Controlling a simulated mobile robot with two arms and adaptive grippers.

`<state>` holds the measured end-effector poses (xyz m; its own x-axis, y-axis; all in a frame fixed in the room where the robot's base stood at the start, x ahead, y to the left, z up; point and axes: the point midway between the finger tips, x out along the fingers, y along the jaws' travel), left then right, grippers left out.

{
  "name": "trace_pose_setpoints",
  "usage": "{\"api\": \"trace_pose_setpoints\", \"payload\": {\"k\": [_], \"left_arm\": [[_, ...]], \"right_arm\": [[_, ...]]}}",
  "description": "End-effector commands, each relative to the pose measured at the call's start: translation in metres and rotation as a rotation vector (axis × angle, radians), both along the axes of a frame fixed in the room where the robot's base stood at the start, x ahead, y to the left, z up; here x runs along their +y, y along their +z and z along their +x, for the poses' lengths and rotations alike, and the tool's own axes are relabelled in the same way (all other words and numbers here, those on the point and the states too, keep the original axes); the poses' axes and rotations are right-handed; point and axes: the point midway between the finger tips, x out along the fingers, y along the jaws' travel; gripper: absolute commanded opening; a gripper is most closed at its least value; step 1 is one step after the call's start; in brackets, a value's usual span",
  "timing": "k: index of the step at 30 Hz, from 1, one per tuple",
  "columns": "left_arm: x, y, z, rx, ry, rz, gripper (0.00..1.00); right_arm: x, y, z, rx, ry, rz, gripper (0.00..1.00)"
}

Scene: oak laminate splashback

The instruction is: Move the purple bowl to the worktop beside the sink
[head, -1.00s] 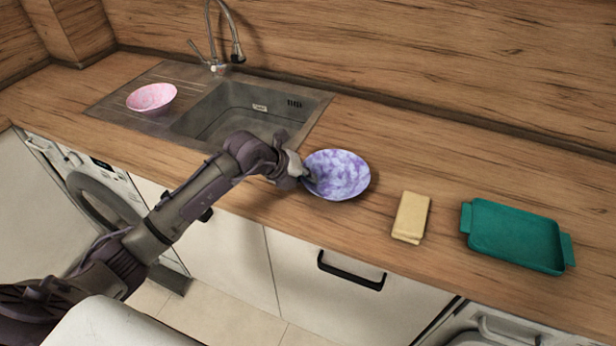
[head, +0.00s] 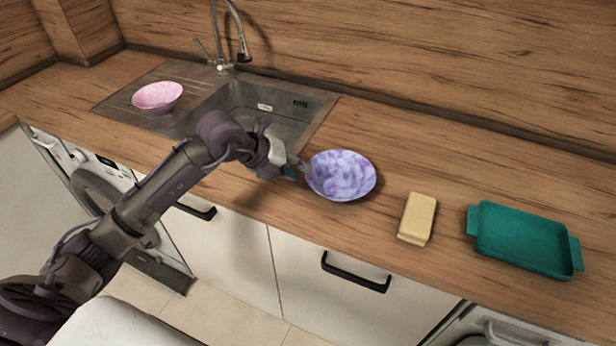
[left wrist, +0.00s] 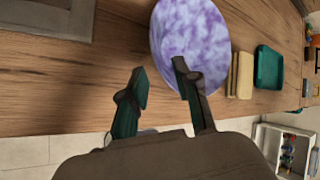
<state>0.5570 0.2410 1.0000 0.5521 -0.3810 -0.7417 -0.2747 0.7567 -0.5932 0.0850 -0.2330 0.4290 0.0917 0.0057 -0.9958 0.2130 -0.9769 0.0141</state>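The purple bowl (head: 342,178), mottled purple and white, sits upright on the worktop, to the right of the sink (head: 250,112). It also shows in the left wrist view (left wrist: 190,32). My left gripper (head: 293,167) is just left of the bowl. In the left wrist view its fingers (left wrist: 160,72) are spread, with nothing between them. One finger overlaps the bowl's edge in that view; I cannot tell whether it touches. My right gripper is not in view.
A pink bowl (head: 157,97) stands on the sink's drainboard. A yellow sponge-like block (head: 417,218) and a green tray (head: 523,240) lie right of the purple bowl. A tap (head: 243,50) rises behind the sink. The worktop (head: 410,150) behind the bowl is clear.

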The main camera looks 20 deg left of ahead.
Motion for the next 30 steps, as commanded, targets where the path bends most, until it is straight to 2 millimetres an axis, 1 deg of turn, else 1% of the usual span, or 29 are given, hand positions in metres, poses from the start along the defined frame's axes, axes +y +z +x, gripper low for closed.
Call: {"api": "trace_pose_setpoints", "payload": {"k": [3, 6, 10, 26, 28, 29, 30], "left_arm": [[0.009, 0.015, -0.013, -0.002, 0.000, 0.004, 0.31], [0.014, 0.026, -0.020, -0.001, 0.001, 0.001, 0.31], [0.017, 0.033, -0.025, 0.001, 0.000, 0.001, 0.31], [0.018, 0.035, -0.027, 0.001, 0.000, -0.002, 0.31], [0.013, 0.035, -0.027, -0.004, -0.010, -0.016, 0.31], [0.008, 0.036, -0.028, -0.011, -0.021, -0.034, 0.31], [-0.002, 0.036, -0.030, -0.022, -0.044, -0.069, 0.31]], "right_arm": [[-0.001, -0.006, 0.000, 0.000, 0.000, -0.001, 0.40], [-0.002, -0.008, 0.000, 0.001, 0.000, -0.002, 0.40], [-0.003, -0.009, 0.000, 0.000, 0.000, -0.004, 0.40], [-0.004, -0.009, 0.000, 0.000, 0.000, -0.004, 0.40], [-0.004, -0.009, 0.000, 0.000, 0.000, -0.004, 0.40], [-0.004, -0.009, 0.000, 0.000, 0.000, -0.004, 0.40], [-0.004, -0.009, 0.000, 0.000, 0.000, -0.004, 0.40]]}}
